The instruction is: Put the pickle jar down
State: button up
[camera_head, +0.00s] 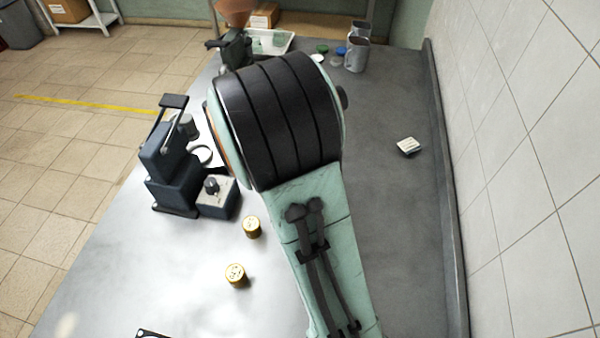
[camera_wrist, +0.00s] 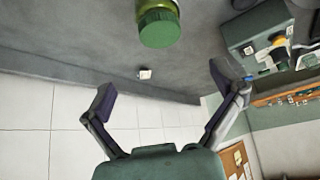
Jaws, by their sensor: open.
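In the wrist view, a jar (camera_wrist: 157,24) with a green lid and yellow-green contents shows at the top edge, partly cut off; I take it to be the pickle jar. It appears to stand on the grey worktop. My gripper (camera_wrist: 164,88) is open, its two dark fingers spread wide with nothing between them. The jar is apart from both fingers, beyond the gap. In the head view my own arm hides the gripper, and I cannot make out the jar there.
A dark blue machine (camera_head: 172,165) stands at the left edge. A small white block (camera_head: 408,146) lies right, near the tiled wall (camera_head: 530,150). Grey mugs (camera_head: 356,55) stand far back.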

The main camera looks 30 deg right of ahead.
jog(key=s+a+r+n+g+y, duration=0.1)
jog(key=s+a+r+n+y, duration=0.2)
jog(key=s+a+n, duration=0.5)
jog(key=s+a+r+n+g+y, duration=0.1)
jog(key=s+a+r+n+y, duration=0.2)
jog(key=s+a+n, duration=0.4)
jog(key=s+a+y, duration=0.1)
jog(key=s+a, duration=0.3)
jog(key=s, duration=0.3)
jog(key=shift+s+r+n, duration=0.2)
jog(key=shift+r+n, duration=0.15)
jog(key=shift+n, duration=0.05)
jog(key=shift+d, duration=0.1)
